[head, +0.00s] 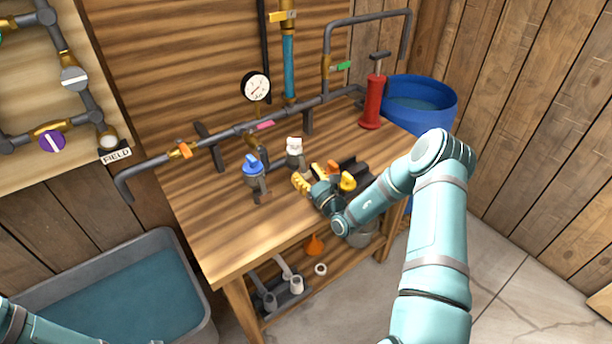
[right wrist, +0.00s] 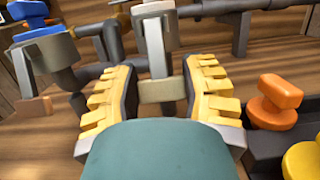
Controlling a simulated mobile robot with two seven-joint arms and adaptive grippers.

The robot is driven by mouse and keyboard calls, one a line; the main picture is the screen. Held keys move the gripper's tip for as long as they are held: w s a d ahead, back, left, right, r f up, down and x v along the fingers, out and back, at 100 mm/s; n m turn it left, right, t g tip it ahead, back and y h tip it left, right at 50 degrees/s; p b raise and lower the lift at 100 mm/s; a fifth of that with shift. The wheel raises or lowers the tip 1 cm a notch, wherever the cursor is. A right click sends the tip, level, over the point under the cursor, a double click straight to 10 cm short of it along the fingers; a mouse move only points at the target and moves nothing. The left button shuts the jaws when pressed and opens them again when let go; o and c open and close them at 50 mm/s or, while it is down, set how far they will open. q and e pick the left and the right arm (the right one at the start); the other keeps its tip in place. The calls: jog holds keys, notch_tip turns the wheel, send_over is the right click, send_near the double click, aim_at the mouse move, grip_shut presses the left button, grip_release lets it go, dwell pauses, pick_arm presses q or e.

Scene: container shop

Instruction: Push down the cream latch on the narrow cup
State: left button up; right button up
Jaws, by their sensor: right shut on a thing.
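The narrow cup (head: 295,158) is a grey fitting with a white cap, standing at the middle of the workbench under the pipe. It shows at the top centre of the right wrist view (right wrist: 156,22). A grey bail arm hangs from it, ending in a beige cross-piece, seemingly the cream latch (right wrist: 162,92). My right gripper (right wrist: 160,96) has its yellow ribbed fingers either side of this cross-piece, shut on it. In the head view the right gripper (head: 308,182) is in front of the cup, and the latch is too small to make out.
A blue-capped cup (head: 253,170) with a similar latch stands to the left. A dark holder with an orange knob (right wrist: 275,95) and a yellow knob (head: 347,181) lies close right of my right gripper. A red pump (head: 373,100) stands behind. The bench's front left is clear.

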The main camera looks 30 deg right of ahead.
jog(key=o, duration=1.2)
jog(key=v, duration=1.2)
